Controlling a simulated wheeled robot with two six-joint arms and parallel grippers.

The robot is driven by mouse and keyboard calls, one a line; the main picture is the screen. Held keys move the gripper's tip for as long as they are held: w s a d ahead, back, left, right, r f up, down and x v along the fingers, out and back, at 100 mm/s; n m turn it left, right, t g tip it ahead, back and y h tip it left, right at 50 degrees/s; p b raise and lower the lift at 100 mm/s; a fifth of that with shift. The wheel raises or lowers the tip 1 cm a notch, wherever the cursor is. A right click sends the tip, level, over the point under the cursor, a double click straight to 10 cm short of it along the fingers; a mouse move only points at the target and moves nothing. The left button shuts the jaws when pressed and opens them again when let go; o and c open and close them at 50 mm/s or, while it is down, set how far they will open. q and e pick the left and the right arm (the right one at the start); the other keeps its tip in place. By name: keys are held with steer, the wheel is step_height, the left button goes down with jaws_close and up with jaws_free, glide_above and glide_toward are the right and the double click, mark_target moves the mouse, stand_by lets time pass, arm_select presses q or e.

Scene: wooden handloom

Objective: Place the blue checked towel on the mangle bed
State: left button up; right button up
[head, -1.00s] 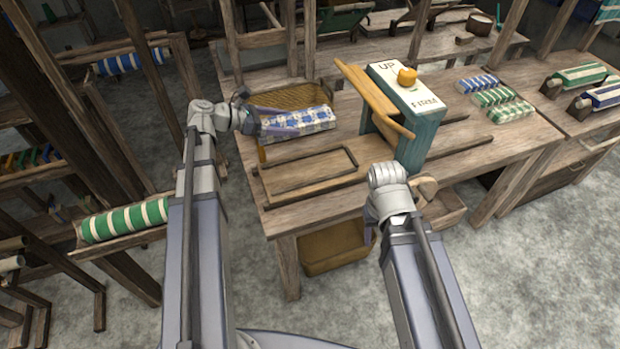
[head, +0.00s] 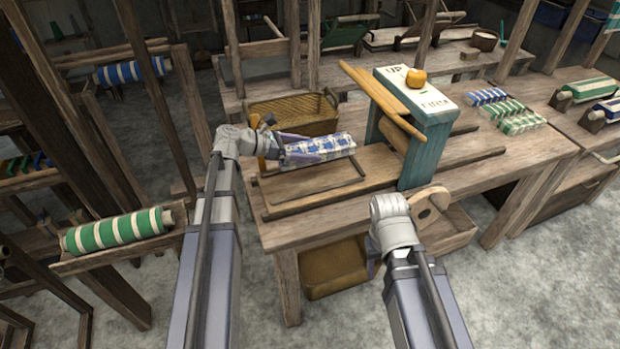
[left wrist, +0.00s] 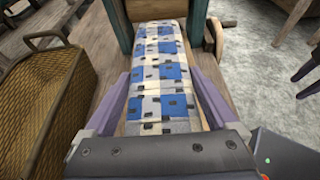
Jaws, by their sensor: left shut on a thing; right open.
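The blue checked towel (head: 338,145) is a folded blue, white and grey bundle. My left gripper (head: 312,148) is shut on it; in the left wrist view the towel (left wrist: 160,75) lies between the two purple fingers, its far end pointing towards the teal mangle frame. In the head view the towel appears over the far side of the wooden mangle bed (head: 310,188); I cannot tell whether it touches it. The mangle (head: 432,150) has a white top and an orange knob. My right gripper (head: 373,262) is mostly hidden behind its wrist, in front of the table, empty.
A wicker basket (head: 292,112) stands behind the bed; it also shows in the left wrist view (left wrist: 50,90). Several folded striped and checked cloths (head: 508,110) lie right of the mangle. Loom posts stand at left.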

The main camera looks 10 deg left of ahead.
arm_select(q)
steer(key=b, duration=0.5)
glide_above(306, 180)
step_height(306, 180, down, 6)
steer(key=shift+r, duration=0.25)
step_height(306, 180, down, 4)
steer(key=b, duration=0.3)
steer(key=shift+r, duration=0.15)
steer(key=shift+b, duration=0.35)
steer(key=o, duration=1)
steer(key=shift+o, duration=0.4)
